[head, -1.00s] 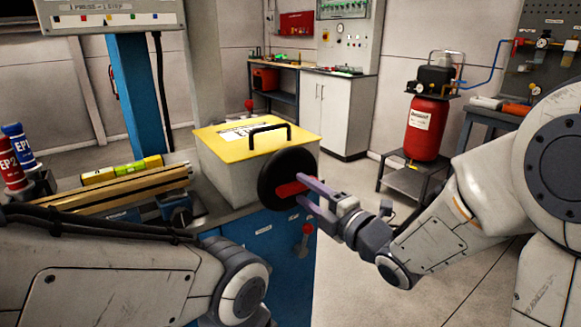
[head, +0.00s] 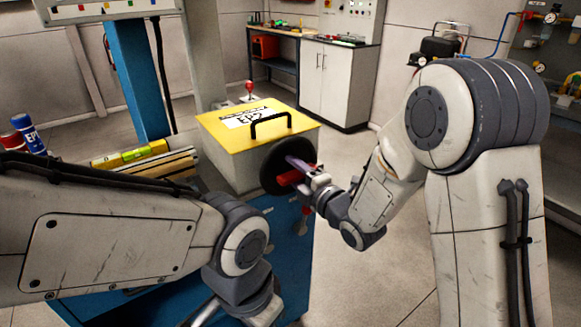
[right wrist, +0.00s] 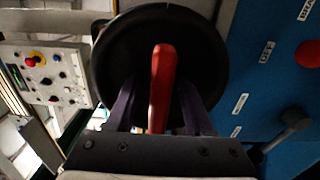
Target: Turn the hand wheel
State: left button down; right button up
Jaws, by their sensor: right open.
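The hand wheel is a black disc (head: 270,172) on the side of the box with the yellow lid. It also fills the middle of the right wrist view (right wrist: 118,62). A red handle (right wrist: 163,75) sticks out from the wheel's face. My right gripper (head: 294,170) is at the wheel, its purple fingers open. In the right wrist view the fingers (right wrist: 158,105) lie on either side of the red handle, with small gaps. My left arm crosses the lower left of the head view; its gripper is out of sight.
The wheel's box (head: 240,160) stands on a blue cabinet (head: 275,240). Brass-coloured bars (head: 165,165) and cans (head: 30,135) lie to its left. A black lid handle (head: 270,122) rises just above the wheel. A red knob (right wrist: 307,54) and a grey lever (right wrist: 292,122) sit on the blue panel beside it.

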grip_shut()
dwell(1.4)
